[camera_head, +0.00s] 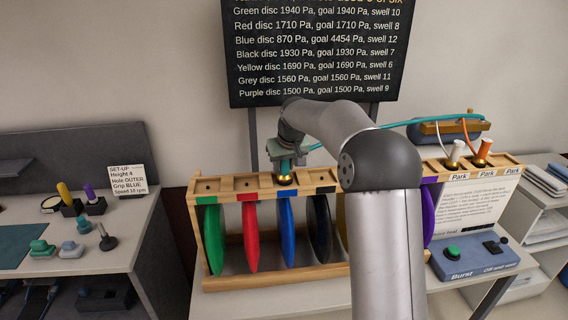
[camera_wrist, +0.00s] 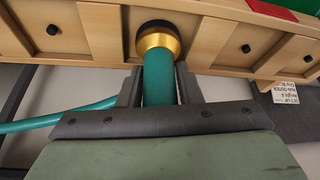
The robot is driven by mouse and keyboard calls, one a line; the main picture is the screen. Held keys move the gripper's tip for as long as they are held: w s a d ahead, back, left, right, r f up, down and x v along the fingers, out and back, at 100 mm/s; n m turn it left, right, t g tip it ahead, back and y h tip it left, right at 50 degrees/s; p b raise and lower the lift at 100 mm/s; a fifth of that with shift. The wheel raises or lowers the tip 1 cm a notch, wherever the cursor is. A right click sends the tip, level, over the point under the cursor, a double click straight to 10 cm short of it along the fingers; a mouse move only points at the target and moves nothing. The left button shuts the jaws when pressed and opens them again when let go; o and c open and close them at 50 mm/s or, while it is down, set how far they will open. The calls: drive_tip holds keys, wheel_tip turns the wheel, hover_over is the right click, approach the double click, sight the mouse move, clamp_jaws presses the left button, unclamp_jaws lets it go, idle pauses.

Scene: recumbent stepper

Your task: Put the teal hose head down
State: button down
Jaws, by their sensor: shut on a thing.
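The teal hose head (camera_head: 284,165) is upright over the wooden rack (camera_head: 215,187), at the blue disc (camera_head: 287,222). Its brass tip meets or nearly meets the rack's top; I cannot tell if it is seated. My gripper (camera_head: 286,158) is shut on the teal hose head from above. In the wrist view, the gripper's dark fingers (camera_wrist: 160,92) flank the teal body (camera_wrist: 159,85), with the brass collar (camera_wrist: 158,40) against the wood. The teal hose (camera_head: 440,119) runs right, partly hidden by my arm.
White (camera_head: 456,152) and orange (camera_head: 482,151) hose heads stand at Park spots on the right; the rightmost Park spot (camera_head: 512,171) looks empty. Green (camera_head: 213,238), red (camera_head: 249,236) and black (camera_head: 319,230) discs hang nearby. A Burst box (camera_head: 474,257) stands below. A text board (camera_head: 315,55) is behind.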

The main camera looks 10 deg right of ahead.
drive_tip(key=shift+f, duration=0.15)
drive_tip(key=c, duration=1)
unclamp_jaws()
drive_tip(key=a+b+v, duration=0.1)
drive_tip(key=b+v, duration=0.1)
drive_tip(key=v, duration=1)
drive_tip(key=s+f+g, duration=0.1)
drive_tip(key=s+f, duration=0.4)
drive_tip(key=s, duration=0.8)
drive_tip(key=s+f+m+g, duration=0.1)
drive_tip(key=s+f, duration=0.5)
drive_tip(key=s, duration=0.8)
drive_tip(key=s+f+m+g, duration=0.1)
drive_tip(key=s+f, duration=0.5)
drive_tip(key=s, duration=0.7)
drive_tip(key=shift+s+d+f+g+h, duration=0.2)
drive_tip(key=shift+g+h, duration=0.1)
drive_tip(key=shift+h, duration=0.1)
